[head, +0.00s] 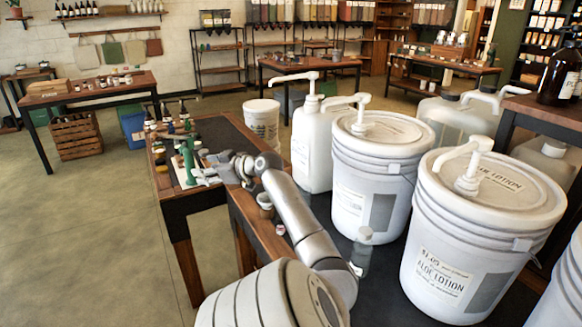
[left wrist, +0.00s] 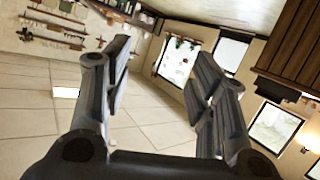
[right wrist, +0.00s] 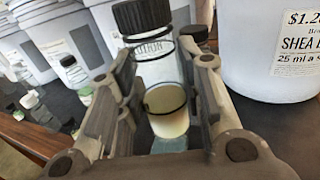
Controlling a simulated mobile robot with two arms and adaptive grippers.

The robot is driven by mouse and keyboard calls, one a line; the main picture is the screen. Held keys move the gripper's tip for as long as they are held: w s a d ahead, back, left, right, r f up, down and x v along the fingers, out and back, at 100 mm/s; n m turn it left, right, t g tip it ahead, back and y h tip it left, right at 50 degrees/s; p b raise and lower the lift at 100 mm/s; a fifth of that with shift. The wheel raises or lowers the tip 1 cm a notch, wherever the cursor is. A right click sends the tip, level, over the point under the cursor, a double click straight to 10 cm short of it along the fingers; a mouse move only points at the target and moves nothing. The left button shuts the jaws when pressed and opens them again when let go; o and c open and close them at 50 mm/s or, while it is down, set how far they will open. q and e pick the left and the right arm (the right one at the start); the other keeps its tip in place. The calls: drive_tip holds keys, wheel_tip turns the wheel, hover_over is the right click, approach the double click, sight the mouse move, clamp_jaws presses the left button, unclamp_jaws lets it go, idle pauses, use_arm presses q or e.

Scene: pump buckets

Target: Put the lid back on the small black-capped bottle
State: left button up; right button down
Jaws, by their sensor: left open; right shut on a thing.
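A smaller dark cap (right wrist: 196,33) shows behind the right finger, partly hidden. I cannot tell whether it is a loose lid. In the head view, my left gripper (head: 205,168) is over the wooden table near a green pump stand. It is open and empty in the left wrist view (left wrist: 160,90).
White lotion buckets (head: 475,235) with pumps crowd the dark surface on the right. A clear bottle (head: 361,252) stands before them, and a small cup (head: 265,200) sits near my left arm. A white tub (head: 262,122) is behind. Open floor (head: 90,225) lies left.

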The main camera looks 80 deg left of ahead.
use_arm(q)
drive_tip(key=s+d+f+n+g+h, duration=0.1)
drive_tip(key=s+d+f+g+h, duration=0.15)
drive_tip(key=s+d+g, duration=0.45)
drive_tip(key=w+d+f+m+t+y, duration=0.2)
drive_tip(key=w+d+f+m+y, duration=0.1)
drive_tip(key=w+f+m+y, duration=0.6)
drive_tip(key=w+d+f+m+t+h, duration=0.1)
drive_tip(key=w+d+f+m+t, duration=0.3)
drive_tip(key=f, duration=0.8)
drive_tip(key=w+d+f+m+t+h, duration=0.1)
drive_tip(key=d+f+m+t, duration=0.3)
drive_tip(key=d+f+m, duration=0.5)
drive_tip(key=w+d+f+m+t+h, duration=0.1)
drive_tip(key=w+d+f+m+t, duration=0.25)
drive_tip(key=f, duration=1.05)
drive_tip(key=w+d+f+m+t+h, duration=0.35)
drive_tip(key=d+f+h, duration=0.25)
drive_tip(key=d+f, duration=0.7)
drive_tip(key=d+f+m+t+h, duration=0.1)
drive_tip(key=d+f+m+h, duration=0.1)
drive_tip(key=d, duration=0.8)
drive_tip(key=d+f+m+t+h, duration=0.1)
drive_tip(key=d+f+m+h, duration=0.2)
drive_tip(key=d, duration=0.7)
drive_tip(key=shift+w+d+f+h, duration=0.4)
drive_tip(key=shift+f+h, duration=0.25)
drive_tip(key=shift+f, duration=0.5)
use_arm(e)
drive_tip(key=shift+d, duration=0.1)
